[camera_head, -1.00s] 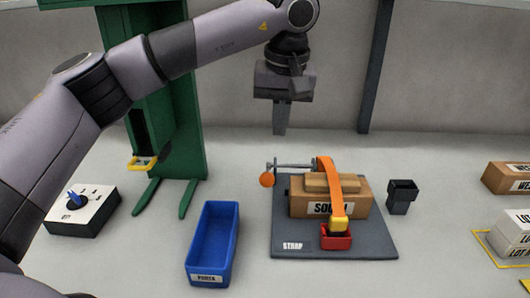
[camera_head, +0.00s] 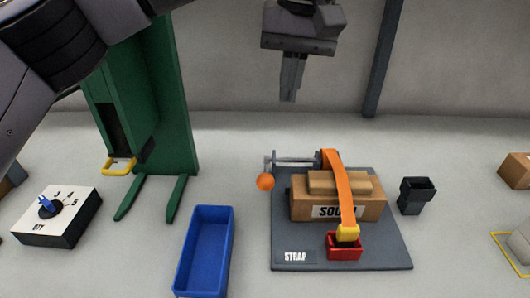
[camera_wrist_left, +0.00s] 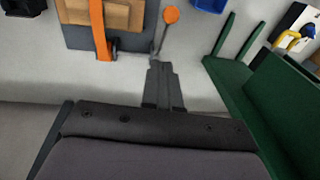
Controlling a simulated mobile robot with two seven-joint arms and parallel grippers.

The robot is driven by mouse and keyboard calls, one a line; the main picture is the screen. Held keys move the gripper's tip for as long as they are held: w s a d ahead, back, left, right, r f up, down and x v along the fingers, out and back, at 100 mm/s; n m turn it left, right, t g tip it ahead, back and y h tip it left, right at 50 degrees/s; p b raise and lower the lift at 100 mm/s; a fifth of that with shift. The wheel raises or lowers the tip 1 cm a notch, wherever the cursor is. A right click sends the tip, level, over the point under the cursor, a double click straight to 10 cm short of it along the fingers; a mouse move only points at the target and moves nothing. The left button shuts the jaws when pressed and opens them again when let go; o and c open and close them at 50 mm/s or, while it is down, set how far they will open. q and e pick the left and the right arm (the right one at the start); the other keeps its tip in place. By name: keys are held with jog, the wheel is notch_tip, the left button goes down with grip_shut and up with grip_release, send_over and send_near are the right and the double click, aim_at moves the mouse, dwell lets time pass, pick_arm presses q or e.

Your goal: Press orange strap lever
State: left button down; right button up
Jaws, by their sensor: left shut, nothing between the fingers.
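The strap lever has a round orange knob (camera_head: 265,181) at the left of a metal rod, at the back left of the dark strap board (camera_head: 400,253). In the left wrist view the knob (camera_wrist_left: 171,15) sits at the end of a thin arm, just beyond the fingertips. An orange strap (camera_head: 337,180) runs over a cardboard box (camera_head: 375,207) to a yellow buckle in a red holder (camera_head: 344,253). My left gripper (camera_head: 288,98) is shut and empty, above and behind the lever; it also shows in the left wrist view (camera_wrist_left: 158,64). My right gripper is not in view.
A blue bin (camera_head: 181,281) stands front left of the board. A green stand (camera_head: 172,120) with a yellow handle is further left, near a white dial box (camera_head: 65,225). A small dark cup (camera_head: 416,195) stands right of the board. A dark post (camera_head: 384,60) rises behind.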

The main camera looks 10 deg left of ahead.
pick_arm(q)
jog(key=shift+f, duration=0.1)
jog(key=shift+s+a+f+b, duration=0.1)
jog(key=shift+s+a+f, duration=0.2)
jog(key=shift+f, duration=1.9)
jog(key=shift+s+a+f+b, duration=0.1)
jog(key=shift+s+a+f, duration=0.2)
jog(key=shift+f, duration=1.85)
jog(key=shift+s+a+f+b, duration=0.15)
jog(key=shift+a+f, duration=0.25)
jog(key=shift+f, duration=1.8)
